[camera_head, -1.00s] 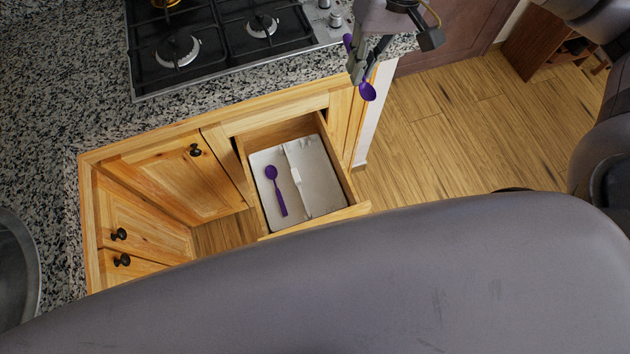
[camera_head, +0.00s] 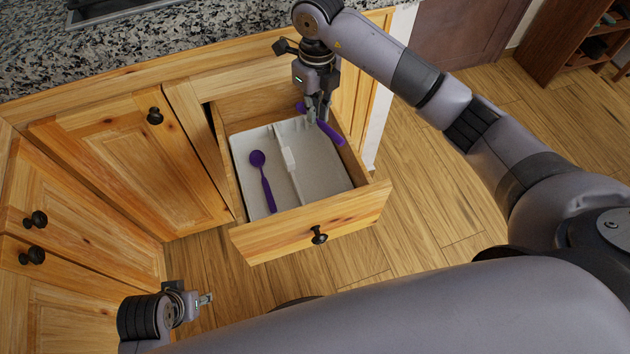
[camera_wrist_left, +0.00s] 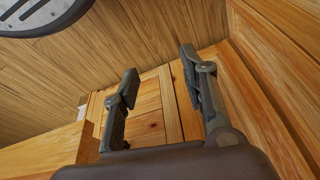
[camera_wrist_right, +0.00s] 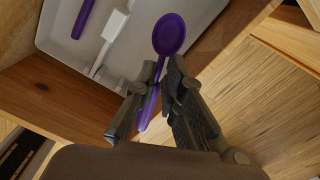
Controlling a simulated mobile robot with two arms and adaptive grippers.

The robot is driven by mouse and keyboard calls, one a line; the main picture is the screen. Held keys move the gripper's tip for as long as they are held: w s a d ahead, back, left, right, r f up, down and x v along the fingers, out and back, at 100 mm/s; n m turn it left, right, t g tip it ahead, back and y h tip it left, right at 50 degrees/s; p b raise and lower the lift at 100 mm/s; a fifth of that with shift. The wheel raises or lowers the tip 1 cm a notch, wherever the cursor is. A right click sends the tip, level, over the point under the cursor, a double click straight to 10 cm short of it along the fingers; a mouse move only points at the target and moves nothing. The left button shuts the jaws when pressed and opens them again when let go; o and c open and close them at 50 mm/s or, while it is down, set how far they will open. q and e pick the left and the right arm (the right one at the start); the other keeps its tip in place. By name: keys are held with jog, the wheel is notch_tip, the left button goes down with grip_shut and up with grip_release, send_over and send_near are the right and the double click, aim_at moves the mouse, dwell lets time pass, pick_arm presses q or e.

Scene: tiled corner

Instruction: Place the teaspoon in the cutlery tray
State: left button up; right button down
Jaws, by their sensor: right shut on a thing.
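My right gripper (camera_head: 318,117) is shut on a purple teaspoon (camera_head: 330,133), over the right back part of the open drawer. In the right wrist view the teaspoon's bowl (camera_wrist_right: 169,34) sticks out beyond the fingertips (camera_wrist_right: 160,80), and its handle runs between the fingers. The pale grey cutlery tray (camera_head: 322,176) lies in the drawer, split lengthwise by a divider (camera_head: 289,160). A second purple spoon (camera_head: 264,184) lies in its left compartment. How high the held teaspoon is above the tray is hard to tell. My left gripper (camera_head: 207,299) is low, away from the drawer, open and empty (camera_wrist_left: 158,65).
The wooden drawer front (camera_head: 300,222) has a black knob (camera_head: 319,235). Drawer side walls stand around the tray. The granite counter (camera_head: 180,50) overhangs the closed cabinet doors (camera_head: 125,160). Wooden floor (camera_head: 440,190) is open to the right.

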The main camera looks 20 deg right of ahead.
notch_tip(320, 180, down, 6)
jog(key=m+b, duration=0.2)
jog(key=m, duration=0.2)
jog(key=b, duration=0.1)
send_over(314, 161)
notch_tip(314, 161, down, 4)
jog(key=shift+f, duration=0.2)
notch_tip(314, 161, down, 5)
jog(key=shift+f+b, duration=0.1)
jog(key=shift+b, duration=0.5)
pick_arm(q)
jog(key=shift+s+a+r, duration=0.15)
jog(key=shift+s+r, duration=0.65)
jog(key=shift+r, duration=0.3)
jog(key=shift+w+t, duration=0.15)
jog(key=shift+t, duration=0.15)
pick_arm(e)
jog(key=shift+f, duration=0.15)
jog(key=c, duration=1.7)
grip_release()
pick_arm(q)
jog(key=shift+w, duration=0.1)
